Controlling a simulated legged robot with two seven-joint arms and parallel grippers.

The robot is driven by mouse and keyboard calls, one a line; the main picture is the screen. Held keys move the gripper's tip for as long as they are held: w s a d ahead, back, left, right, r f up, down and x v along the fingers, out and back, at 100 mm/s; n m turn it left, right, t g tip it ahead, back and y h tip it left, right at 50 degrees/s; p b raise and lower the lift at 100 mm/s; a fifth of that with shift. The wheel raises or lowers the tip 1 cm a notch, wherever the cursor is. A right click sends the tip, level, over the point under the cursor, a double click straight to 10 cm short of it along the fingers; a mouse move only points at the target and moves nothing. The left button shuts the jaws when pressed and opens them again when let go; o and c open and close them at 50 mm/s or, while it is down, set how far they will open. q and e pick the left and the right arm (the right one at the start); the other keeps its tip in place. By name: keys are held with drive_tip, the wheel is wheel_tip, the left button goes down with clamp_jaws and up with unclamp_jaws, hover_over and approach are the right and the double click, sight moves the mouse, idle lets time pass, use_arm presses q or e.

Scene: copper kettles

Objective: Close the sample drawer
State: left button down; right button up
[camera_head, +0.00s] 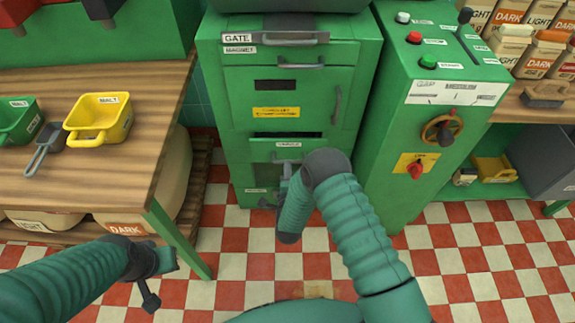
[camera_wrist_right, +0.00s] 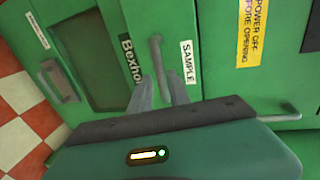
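The sample drawer's green front (camera_head: 262,150) is low on the green machine, below a dark slot. Its handle (camera_wrist_right: 158,65) and SAMPLE label (camera_wrist_right: 190,62) show in the right wrist view. I cannot tell how far out the drawer stands. My right gripper (camera_wrist_right: 160,92) is close to this front, its two fingers apart on either side of the handle's lower end; contact is unclear. In the head view my right gripper (camera_head: 284,172) is partly hidden by my forearm. My left gripper (camera_head: 160,277) hangs at lower left, away from the machine; its fingers are unclear.
Above the drawer are the GATE bar (camera_head: 290,39) and a door with a handle (camera_head: 337,105). A green control panel (camera_head: 450,70) with buttons and a red knob stands right. A wooden table (camera_head: 150,85) with a yellow scoop bin (camera_head: 98,118) stands left. The checkered floor in front is clear.

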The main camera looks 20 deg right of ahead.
drive_tip(key=x, duration=0.2)
drive_tip(key=b+x, duration=0.1)
drive_tip(key=x, duration=0.1)
drive_tip(key=shift+w+d+f, duration=0.2)
drive_tip(key=shift+d, duration=0.1)
drive_tip(key=shift+w+d, duration=0.15)
drive_tip(key=shift+w, duration=0.1)
drive_tip(key=shift+c, duration=0.3)
drive_tip(key=shift+r, duration=0.1)
clamp_jaws()
drive_tip(key=shift+s, duration=0.15)
